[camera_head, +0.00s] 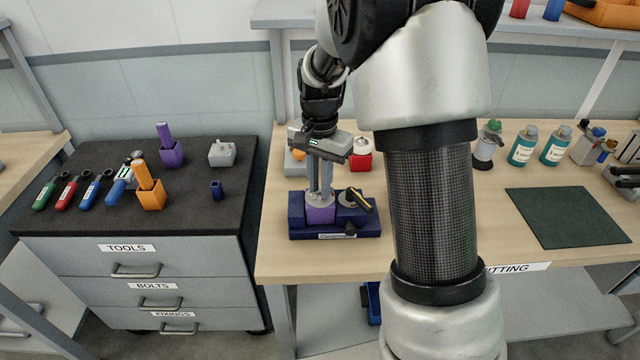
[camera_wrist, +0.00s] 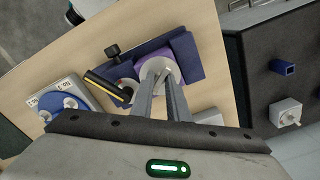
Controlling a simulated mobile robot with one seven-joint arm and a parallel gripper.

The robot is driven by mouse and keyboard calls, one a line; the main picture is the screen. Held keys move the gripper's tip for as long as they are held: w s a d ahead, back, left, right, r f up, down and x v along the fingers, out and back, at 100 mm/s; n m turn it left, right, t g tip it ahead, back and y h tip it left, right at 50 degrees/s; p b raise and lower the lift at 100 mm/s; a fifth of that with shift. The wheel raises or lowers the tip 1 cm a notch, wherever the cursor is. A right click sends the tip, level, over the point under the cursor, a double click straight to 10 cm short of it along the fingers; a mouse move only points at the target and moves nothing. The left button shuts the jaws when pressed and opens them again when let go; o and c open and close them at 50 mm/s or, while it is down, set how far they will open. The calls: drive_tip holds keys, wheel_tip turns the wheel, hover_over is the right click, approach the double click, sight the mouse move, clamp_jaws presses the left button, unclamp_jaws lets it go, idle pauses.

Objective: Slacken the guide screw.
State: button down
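A dark blue fixture (camera_head: 367,227) stands on the wooden bench, with a purple block (camera_head: 320,214) at its left. A pale grey round part (camera_wrist: 171,69) sits on the purple block. A black knob (camera_head: 350,229) sticks out at the fixture's front; it also shows in the wrist view (camera_wrist: 112,50). A yellow-and-black lever (camera_wrist: 104,87) lies over a grey disc beside the block. No label shows which part is the guide screw. My gripper (camera_head: 319,192) points down at the grey round part. Its fingers are a little apart; whether they clasp anything is unclear.
Behind the fixture stand a red container (camera_head: 360,160) and an orange-topped block. A black-topped drawer cabinet (camera_head: 90,215) with tools stands at left. My arm hides the bench's middle.

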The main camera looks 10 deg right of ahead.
drive_tip(key=shift+n, duration=0.4)
drive_tip(key=n, duration=0.2)
drive_tip(key=shift+n+p, duration=0.3)
drive_tip(key=shift+p, duration=0.05)
drive_tip(key=shift+n, duration=1.9)
drive_tip(key=c, duration=1.7)
unclamp_jaws()
wheel_tip(320, 180, up, 18)
drive_tip(key=shift+f+p, duration=0.25)
drive_tip(key=shift+p, duration=0.9)
